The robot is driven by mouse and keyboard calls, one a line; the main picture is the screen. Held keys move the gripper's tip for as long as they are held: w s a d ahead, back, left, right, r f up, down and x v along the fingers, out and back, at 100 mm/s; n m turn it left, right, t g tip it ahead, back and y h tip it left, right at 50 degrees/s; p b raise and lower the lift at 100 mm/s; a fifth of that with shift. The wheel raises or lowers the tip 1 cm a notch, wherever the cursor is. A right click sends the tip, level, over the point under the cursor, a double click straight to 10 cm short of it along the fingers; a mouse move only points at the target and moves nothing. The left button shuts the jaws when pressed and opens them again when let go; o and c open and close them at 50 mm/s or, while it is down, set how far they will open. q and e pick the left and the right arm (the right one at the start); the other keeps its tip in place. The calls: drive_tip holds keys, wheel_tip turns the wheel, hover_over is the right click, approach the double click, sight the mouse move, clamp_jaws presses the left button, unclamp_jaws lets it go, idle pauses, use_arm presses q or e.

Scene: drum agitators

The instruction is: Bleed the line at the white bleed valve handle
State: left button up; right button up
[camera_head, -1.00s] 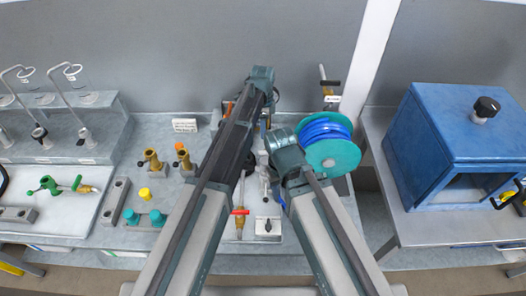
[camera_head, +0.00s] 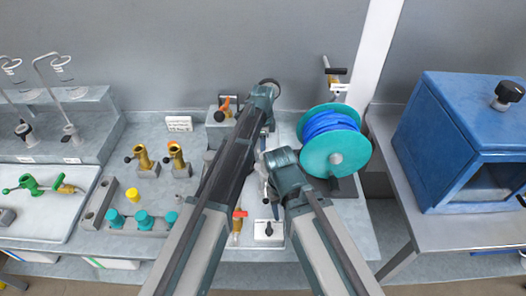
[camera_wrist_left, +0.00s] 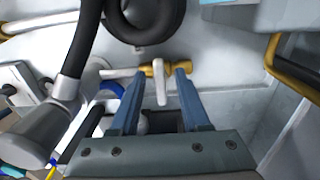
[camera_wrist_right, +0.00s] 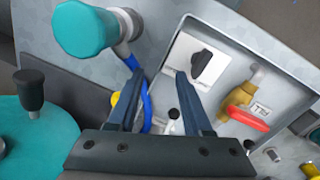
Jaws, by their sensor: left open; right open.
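The white bleed valve handle (camera_wrist_left: 161,86) shows in the left wrist view, pointing down from a brass valve body (camera_wrist_left: 154,69). My left gripper (camera_wrist_left: 155,75) is open, with one finger on each side of the handle; I cannot tell whether either finger touches it. In the head view the handle is not clearly seen behind my arms. My right gripper (camera_wrist_right: 156,75) is open and empty. In the right wrist view its fingers point toward a panel with a black knob (camera_wrist_right: 201,67) and a red-handled valve labelled FILL (camera_wrist_right: 241,117).
A teal and blue hose reel (camera_head: 332,140) stands right of my arms. Brass valves (camera_head: 145,158) and teal knobs (camera_head: 143,219) are on the bench to the left. A blue cabinet (camera_head: 455,140) is at the right. A black hose (camera_wrist_left: 85,40) runs close to my left gripper.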

use_arm(q)
drive_tip(key=shift+c, duration=0.2)
clamp_jaws()
idle(0.4)
drive_tip(key=n, duration=0.5)
drive_tip(key=shift+s, duration=0.25)
drive_tip(key=n, duration=0.4)
drive_tip(key=shift+s+d, duration=0.15)
drive_tip(key=shift+d, duration=0.05)
drive_tip(key=n, duration=0.5)
drive_tip(key=shift+s+d, duration=0.1)
drive_tip(key=shift+d, duration=0.05)
drive_tip(key=shift+d+n, duration=0.15)
drive_tip(key=shift+n, duration=1.75)
